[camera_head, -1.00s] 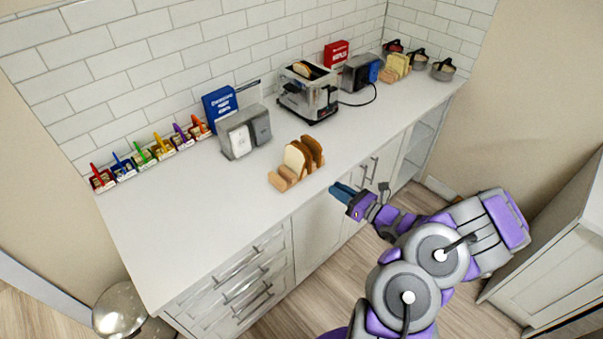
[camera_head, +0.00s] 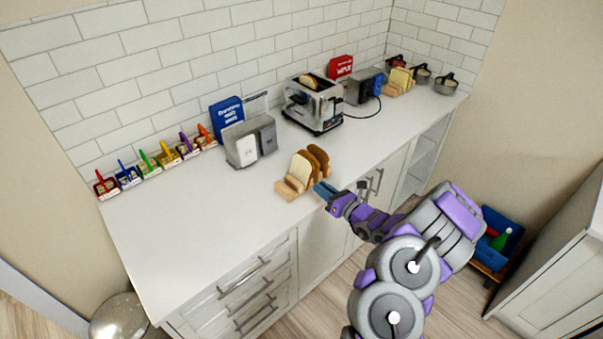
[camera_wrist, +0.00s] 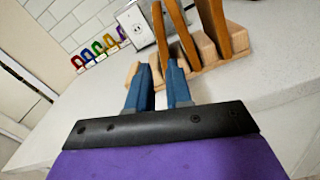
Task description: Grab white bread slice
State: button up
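The white bread slice (camera_head: 299,171) stands in a wooden rack (camera_head: 284,192) near the counter's front edge, with brown slices (camera_head: 318,157) beside it to the right. My gripper (camera_head: 320,190) is at the rack's front right side, low beside the bread. In the wrist view my gripper's two blue fingers (camera_wrist: 159,66) are apart with a gap between them. The edge of the leftmost visible slice (camera_wrist: 159,32) lines up with that gap; I cannot tell whether it is between the fingertips. Other slices (camera_wrist: 183,35) stand to its right in the rack (camera_wrist: 209,50).
Behind the rack stand a grey napkin holder (camera_head: 250,143) and a chrome toaster (camera_head: 312,106) holding bread. Another bread rack (camera_head: 398,84) is at the far right. The counter's left part (camera_head: 195,220) is clear. A blue bin (camera_head: 498,238) stands at right on the floor.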

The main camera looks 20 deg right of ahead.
aim_at(311, 177)
jog(key=shift+w+a, duration=0.2)
jog(key=shift+a, duration=0.15)
jog(key=shift+w+d+r+b, duration=0.15)
jog(key=shift+w+b, duration=0.2)
jog(key=shift+w, duration=0.85)
jog(key=shift+w+d+r+b, duration=0.1)
jog(key=shift+w+b, duration=0.25)
jog(key=shift+w, duration=0.8)
jog(key=shift+a, duration=0.65)
jog(key=c, duration=0.3)
jog(key=shift+d, duration=0.15)
grip_shut()
